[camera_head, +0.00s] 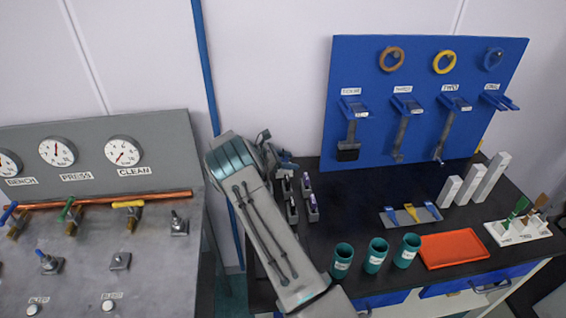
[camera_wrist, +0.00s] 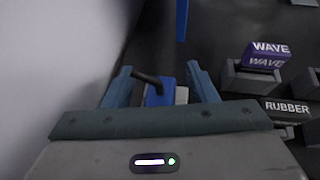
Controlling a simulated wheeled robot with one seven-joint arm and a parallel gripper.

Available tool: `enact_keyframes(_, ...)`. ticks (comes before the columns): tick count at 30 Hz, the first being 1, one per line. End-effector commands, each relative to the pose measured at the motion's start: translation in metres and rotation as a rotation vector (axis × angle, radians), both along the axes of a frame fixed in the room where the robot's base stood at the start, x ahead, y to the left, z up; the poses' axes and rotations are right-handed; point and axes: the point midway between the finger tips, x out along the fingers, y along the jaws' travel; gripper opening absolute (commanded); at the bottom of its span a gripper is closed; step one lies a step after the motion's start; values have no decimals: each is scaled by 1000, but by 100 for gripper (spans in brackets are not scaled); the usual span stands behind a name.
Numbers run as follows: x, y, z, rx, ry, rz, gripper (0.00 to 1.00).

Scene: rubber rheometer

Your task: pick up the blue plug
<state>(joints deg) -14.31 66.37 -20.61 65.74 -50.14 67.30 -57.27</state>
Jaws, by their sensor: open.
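The blue plug (camera_wrist: 158,95) shows in the wrist view, low between the two fingers of my gripper (camera_wrist: 161,80). A short black cable (camera_wrist: 146,77) bends over it, and a pale grey piece (camera_wrist: 182,95) sits at its right side. My gripper is open, with a finger on either side of the plug. I cannot tell whether a finger touches it. The plug's lower part is hidden by the gripper body. In the head view my gripper (camera_head: 272,152) is at the left back edge of the dark table (camera_head: 350,215), mostly behind my arm, and the plug cannot be made out.
Grey holders (camera_wrist: 252,82) with a purple "WAVE" block (camera_wrist: 265,55) and a "RUBBER" label (camera_wrist: 287,107) stand right of my gripper. Teal cups (camera_head: 376,254), an orange tray (camera_head: 453,249) and a blue tool board (camera_head: 425,80) lie further right. A gauge bench (camera_head: 95,240) stands left.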

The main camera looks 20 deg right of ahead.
Motion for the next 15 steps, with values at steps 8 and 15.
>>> enact_keyframes(8, 0, 0, 0, 1, 0, 0, 0)
enact_keyframes(15, 0, 0, 0, 1, 0, 0, 0)
